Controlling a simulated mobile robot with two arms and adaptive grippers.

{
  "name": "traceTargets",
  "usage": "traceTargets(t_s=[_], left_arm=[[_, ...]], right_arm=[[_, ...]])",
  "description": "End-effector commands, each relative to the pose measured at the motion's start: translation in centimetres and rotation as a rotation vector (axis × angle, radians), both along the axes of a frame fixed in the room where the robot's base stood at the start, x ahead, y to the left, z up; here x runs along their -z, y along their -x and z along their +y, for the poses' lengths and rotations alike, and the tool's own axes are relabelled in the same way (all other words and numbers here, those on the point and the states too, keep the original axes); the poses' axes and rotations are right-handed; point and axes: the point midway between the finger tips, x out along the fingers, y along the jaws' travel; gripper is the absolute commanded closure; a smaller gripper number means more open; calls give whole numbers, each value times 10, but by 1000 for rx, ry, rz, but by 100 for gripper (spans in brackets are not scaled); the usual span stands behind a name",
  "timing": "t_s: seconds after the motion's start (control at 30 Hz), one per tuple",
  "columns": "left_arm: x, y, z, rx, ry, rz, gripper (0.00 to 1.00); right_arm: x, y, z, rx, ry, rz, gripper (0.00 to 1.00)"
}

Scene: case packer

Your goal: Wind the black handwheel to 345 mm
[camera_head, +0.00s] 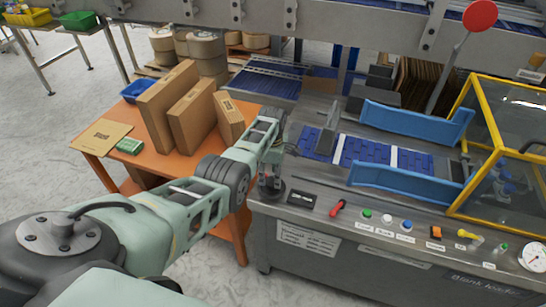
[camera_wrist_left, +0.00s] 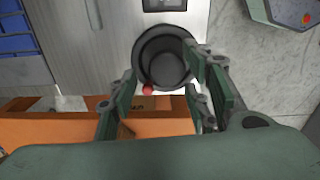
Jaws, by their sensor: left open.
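The black handwheel (camera_wrist_left: 165,60) shows in the left wrist view as a dark round cup-like wheel on the machine's grey top, with a small red knob (camera_wrist_left: 147,90) at its lower rim. In the head view the handwheel (camera_head: 272,196) is partly hidden behind my left gripper (camera_head: 269,178) at the machine's near left corner. My left gripper is open above the wheel. In the left wrist view its fingers (camera_wrist_left: 166,80) stand to either side of the wheel; contact cannot be told. A dark display (camera_head: 301,203) sits right of the wheel; its reading is illegible. My right gripper is out of view.
An orange table (camera_head: 178,163) with upright cartons (camera_head: 190,112) stands left of the machine. A red-handled tool (camera_head: 337,208) and several buttons line the machine's front panel. Blue guide rails (camera_head: 405,187) and a yellow-framed guard (camera_head: 462,95) lie to the right.

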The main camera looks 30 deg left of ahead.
Motion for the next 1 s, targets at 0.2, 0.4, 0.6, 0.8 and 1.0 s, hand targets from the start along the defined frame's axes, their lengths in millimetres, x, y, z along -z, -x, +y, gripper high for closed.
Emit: traceTargets(t_s=[0.2,0.4,0.6,0.8,1.0], left_arm=[[-39,-1,-1,0,0,-7,55],[-78,-1,-2,1,1,-7,55],[-98,-1,-2,1,1,-4,55],[-101,-1,-2,1,1,-3,55],[-101,-1,-1,1,1,-4,55]], right_arm=[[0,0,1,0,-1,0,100],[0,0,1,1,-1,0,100],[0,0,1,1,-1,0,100],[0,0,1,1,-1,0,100],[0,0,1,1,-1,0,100]])
